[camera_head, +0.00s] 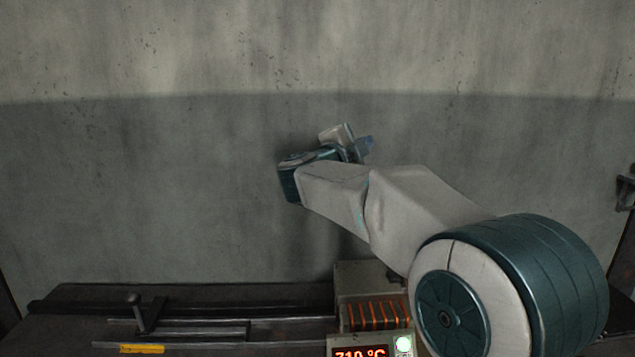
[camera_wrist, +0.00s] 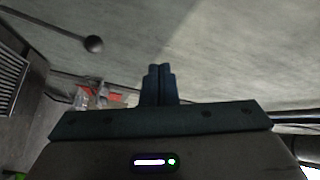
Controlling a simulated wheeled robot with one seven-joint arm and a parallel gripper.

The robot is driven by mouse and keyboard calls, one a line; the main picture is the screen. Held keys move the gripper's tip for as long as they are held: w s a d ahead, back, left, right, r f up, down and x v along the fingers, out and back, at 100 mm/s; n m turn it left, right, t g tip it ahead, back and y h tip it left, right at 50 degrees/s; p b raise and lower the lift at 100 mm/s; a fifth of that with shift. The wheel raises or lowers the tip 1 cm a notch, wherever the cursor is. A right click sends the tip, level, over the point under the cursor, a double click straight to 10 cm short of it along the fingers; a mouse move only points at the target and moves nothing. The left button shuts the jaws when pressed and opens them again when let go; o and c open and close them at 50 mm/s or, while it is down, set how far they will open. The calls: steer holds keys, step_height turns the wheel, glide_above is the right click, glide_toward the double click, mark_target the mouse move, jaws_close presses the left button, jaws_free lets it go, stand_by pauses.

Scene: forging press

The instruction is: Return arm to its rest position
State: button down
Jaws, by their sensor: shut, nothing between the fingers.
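My arm (camera_head: 410,212) reaches out from the lower right toward the middle of the head view, above the bench and in front of the wall. Its far end bends back near the wrist. In the wrist view my gripper (camera_wrist: 158,72) shows as two dark fingers pressed together. It is shut and nothing is held between them. In the head view the gripper is mostly hidden behind the wrist links.
A dark bench (camera_head: 70,300) runs along the bottom, with a lever (camera_head: 137,312) and a yellow label. A box with glowing orange slots (camera_head: 375,315) and a temperature display (camera_head: 360,353) stand below my arm. A bare concrete wall (camera_head: 150,180) fills the back.

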steer(key=s+a+f+n+y, duration=0.6)
steer(key=s+f+n+y, duration=0.4)
steer(key=n+y, duration=0.55)
steer(key=s+d+f+n+g+h, duration=0.1)
steer(key=s+d+f+g, duration=0.2)
steer(key=s+f, duration=0.3)
steer(key=s+d+f+n+g+h, duration=0.1)
steer(key=s+d+f+n+g, duration=0.1)
steer(key=s+f, duration=0.5)
steer(key=s+d+f+n+g+h, duration=0.2)
steer(key=s+d+f+g, duration=0.2)
steer(key=s, duration=0.9)
step_height(320, 180, down, 3)
steer(key=g, duration=0.2)
steer(key=shift+s+g, duration=0.2)
steer(key=shift+g, duration=0.1)
steer(key=shift+r, duration=0.15)
